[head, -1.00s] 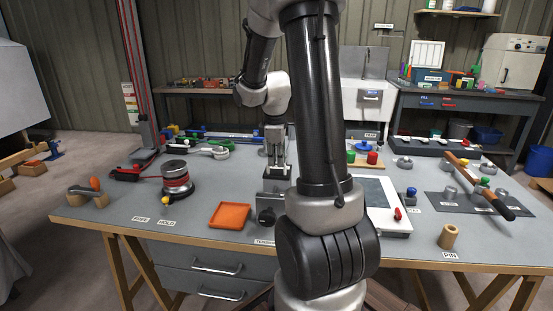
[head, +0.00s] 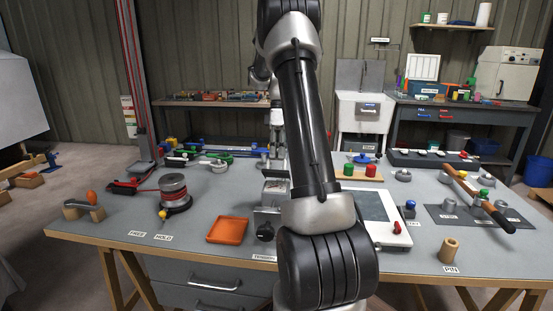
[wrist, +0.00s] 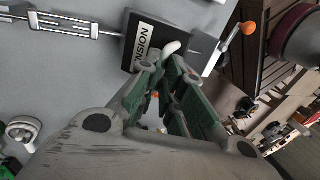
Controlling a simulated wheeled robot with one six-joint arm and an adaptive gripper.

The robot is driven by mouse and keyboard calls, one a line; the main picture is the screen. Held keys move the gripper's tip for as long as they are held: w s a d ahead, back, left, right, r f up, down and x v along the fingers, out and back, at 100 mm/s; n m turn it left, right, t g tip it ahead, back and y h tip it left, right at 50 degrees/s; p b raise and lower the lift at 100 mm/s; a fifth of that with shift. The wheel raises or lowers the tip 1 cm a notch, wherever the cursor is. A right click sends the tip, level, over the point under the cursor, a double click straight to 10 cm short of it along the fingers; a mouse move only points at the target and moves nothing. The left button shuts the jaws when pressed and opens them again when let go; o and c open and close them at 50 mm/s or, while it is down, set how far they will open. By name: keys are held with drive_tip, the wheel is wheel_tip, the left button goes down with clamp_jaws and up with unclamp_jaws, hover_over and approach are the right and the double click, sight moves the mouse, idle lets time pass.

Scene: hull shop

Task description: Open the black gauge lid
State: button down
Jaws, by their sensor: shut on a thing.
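The black gauge lid (wrist: 150,40) fills the upper middle of the wrist view, with a white label on it ending in "NSION". A pale tab (wrist: 171,47) stands at its lower edge. My gripper (wrist: 165,66) is shut on this tab, which shows between the fingertips. In the head view the gauge box (head: 268,215) stands near the bench front, and a lighter face shows at its top. My gripper there (head: 276,160) is behind the box, partly hidden by my arm. The lid's exact angle is hard to tell.
An orange tray (head: 227,230) lies left of the box, with a red-wound spool (head: 174,190) beyond it. A white-framed panel (head: 385,218) lies to the right. A tan cylinder (head: 449,249) stands near the front right. Bare bench lies around the tray.

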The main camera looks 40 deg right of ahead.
drive_tip(key=w+d+f, duration=0.1)
drive_tip(key=w+d, duration=0.3)
drive_tip(key=d, duration=0.1)
drive_tip(key=shift+w+f, duration=0.2)
drive_tip(key=shift+f, duration=0.15)
idle(0.6)
drive_tip(key=c, duration=1.5)
unclamp_jaws()
drive_tip(key=shift+c, duration=0.2)
drive_tip(key=shift+w+d+r, duration=0.1)
drive_tip(key=shift+w+d, duration=0.05)
drive_tip(key=v, duration=1.2)
drive_tip(key=shift+c, duration=0.5)
